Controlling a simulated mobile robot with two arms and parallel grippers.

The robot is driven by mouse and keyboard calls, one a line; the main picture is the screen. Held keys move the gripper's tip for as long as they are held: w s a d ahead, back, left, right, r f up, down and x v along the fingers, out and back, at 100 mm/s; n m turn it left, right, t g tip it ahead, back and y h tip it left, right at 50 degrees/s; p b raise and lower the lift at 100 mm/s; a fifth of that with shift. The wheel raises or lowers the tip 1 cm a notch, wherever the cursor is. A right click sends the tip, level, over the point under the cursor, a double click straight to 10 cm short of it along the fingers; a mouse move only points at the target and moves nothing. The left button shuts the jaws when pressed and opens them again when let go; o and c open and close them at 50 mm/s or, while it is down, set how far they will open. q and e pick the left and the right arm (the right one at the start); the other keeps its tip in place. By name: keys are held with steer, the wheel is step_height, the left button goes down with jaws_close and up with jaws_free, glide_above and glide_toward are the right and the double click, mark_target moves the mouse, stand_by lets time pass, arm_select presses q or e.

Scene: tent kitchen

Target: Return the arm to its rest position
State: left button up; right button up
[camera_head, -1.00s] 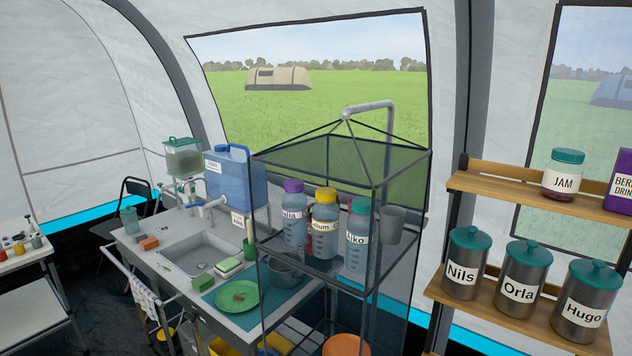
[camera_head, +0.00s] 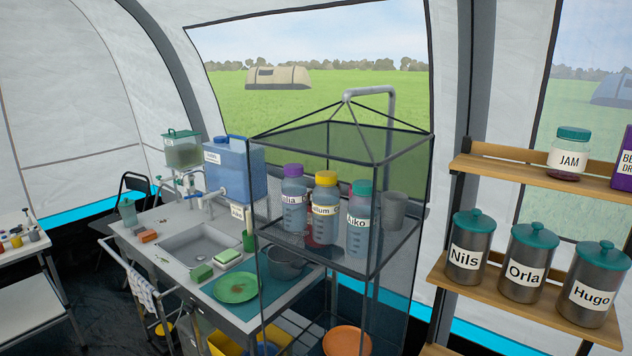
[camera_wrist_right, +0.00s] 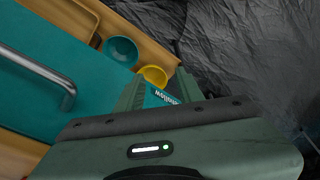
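Neither of my arms shows in the head view. My right gripper (camera_wrist_right: 160,92) shows in the right wrist view, with its dark green body across the bottom. Its two fingers look apart. A teal surface with white lettering (camera_wrist_right: 163,96) shows between them; it appears to lie beyond the fingers, but its contact with them is unclear. A teal bowl (camera_wrist_right: 121,51) and a yellow cup-like thing (camera_wrist_right: 154,75) lie beyond the fingers. My left gripper is in no view.
A mesh rack (camera_head: 330,140) with labelled bottles stands beside the sink counter (camera_head: 160,262). Wooden shelves (camera_head: 500,300) at right hold canisters and a jam jar (camera_head: 568,154). In the wrist view, a teal front with a metal handle (camera_wrist_right: 45,72) is close at left.

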steer(key=s+d+f+b, duration=0.1)
steer(key=s+f+b, duration=0.1)
steer(key=s+f, duration=0.7)
steer(key=s+d+f+g+b, duration=0.1)
steer(key=s+d+f+b, duration=0.1)
steer(key=s+f, duration=0.7)
step_height(320, 180, down, 8)
steer(key=shift+s+d+f+g+b, duration=0.2)
steer(key=shift+g+b, duration=0.1)
steer(key=shift+b, duration=0.3)
